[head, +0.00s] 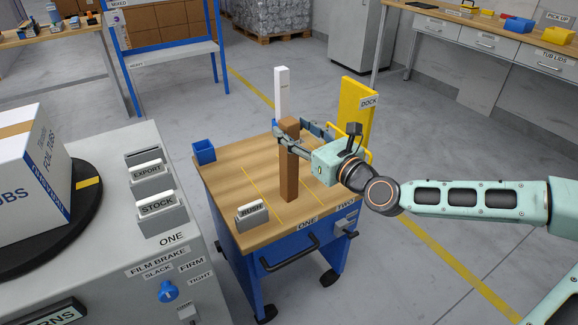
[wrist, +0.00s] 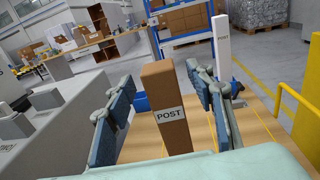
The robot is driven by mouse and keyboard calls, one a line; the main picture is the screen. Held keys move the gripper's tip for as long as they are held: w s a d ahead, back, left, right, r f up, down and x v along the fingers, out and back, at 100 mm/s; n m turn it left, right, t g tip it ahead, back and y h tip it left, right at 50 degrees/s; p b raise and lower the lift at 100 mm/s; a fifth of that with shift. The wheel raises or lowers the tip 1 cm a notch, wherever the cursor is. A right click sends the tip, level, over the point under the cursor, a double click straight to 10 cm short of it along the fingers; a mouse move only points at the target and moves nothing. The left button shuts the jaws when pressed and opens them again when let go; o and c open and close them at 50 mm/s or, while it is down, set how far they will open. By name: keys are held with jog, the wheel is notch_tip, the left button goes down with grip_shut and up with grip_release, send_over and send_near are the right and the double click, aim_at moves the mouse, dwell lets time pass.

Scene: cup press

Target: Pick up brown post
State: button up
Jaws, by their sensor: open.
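The brown post (head: 289,182) stands upright on the wooden top of the blue cart (head: 238,233). In the wrist view the brown post (wrist: 172,88) carries a label reading POST and stands between my two open fingers. My gripper (head: 302,136) is at the upper part of the post, coming from the right. In the wrist view my gripper (wrist: 165,95) has one finger left of the post and one right, with a visible gap on the left side. Whether either finger touches the post is hard to tell.
A white post (head: 282,95) stands behind the brown one. A yellow DOCK panel (head: 357,110) is at the cart's far right. A blue cup (head: 204,151) and a RUSH card holder (head: 252,213) sit on the cart top. A grey machine (head: 125,200) stands left.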

jog(key=shift+x, duration=1.25)
grip_shut()
